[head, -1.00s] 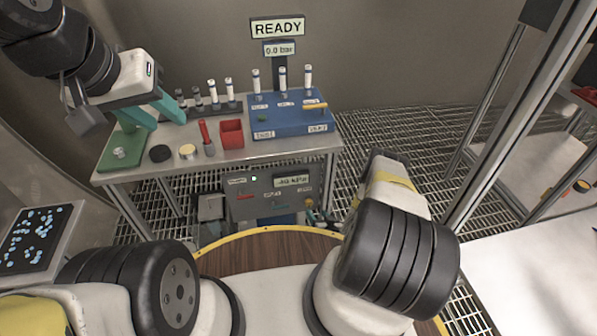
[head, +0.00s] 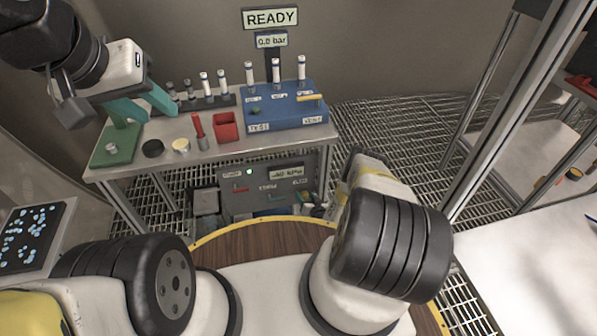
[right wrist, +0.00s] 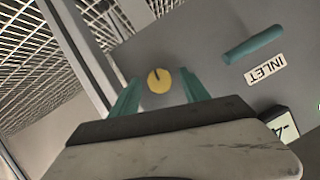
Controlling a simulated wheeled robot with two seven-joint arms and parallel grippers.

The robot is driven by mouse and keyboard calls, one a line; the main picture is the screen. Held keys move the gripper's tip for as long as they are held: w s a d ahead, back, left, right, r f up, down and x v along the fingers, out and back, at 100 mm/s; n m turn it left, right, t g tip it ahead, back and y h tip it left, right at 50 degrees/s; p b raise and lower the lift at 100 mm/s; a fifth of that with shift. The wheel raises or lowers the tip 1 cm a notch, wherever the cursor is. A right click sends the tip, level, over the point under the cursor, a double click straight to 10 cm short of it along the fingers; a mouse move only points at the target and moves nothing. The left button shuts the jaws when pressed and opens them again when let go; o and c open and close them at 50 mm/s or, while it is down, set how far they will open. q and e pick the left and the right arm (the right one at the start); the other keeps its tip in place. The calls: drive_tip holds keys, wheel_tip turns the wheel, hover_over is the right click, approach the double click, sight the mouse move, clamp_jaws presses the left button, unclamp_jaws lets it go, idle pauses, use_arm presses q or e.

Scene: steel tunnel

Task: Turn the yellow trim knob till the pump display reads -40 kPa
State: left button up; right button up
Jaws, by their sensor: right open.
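The yellow trim knob (right wrist: 159,80) shows in the right wrist view, round with a dark mark at its upper edge, on a grey panel. My right gripper (right wrist: 158,92) is open, with one teal finger on each side of the knob; I cannot tell whether they touch it. In the head view my right arm hides the knob and these fingers. The pump display (head: 286,172) looks like -40 kPa but is blurred; in the right wrist view the display (right wrist: 283,124) is cut off, showing "-4". My left gripper (head: 152,108) is open and empty above the bench.
The pump panel (head: 265,190) sits under a steel bench (head: 200,152). On the bench are a blue rack (head: 285,112), a red box (head: 226,127) and a green base (head: 116,145). A teal bar (right wrist: 254,45) lies beside the INLET label (right wrist: 265,68). A grating floor (head: 400,130) surrounds it.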

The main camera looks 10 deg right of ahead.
clamp_jaws()
drive_tip(key=shift+n+h, duration=0.4)
drive_tip(key=shift+n, duration=0.3)
unclamp_jaws()
drive_tip(key=shift+s, duration=0.1)
drive_tip(key=v, duration=0.7)
drive_tip(key=shift+s+r, duration=0.2)
drive_tip(key=shift+s, duration=0.1)
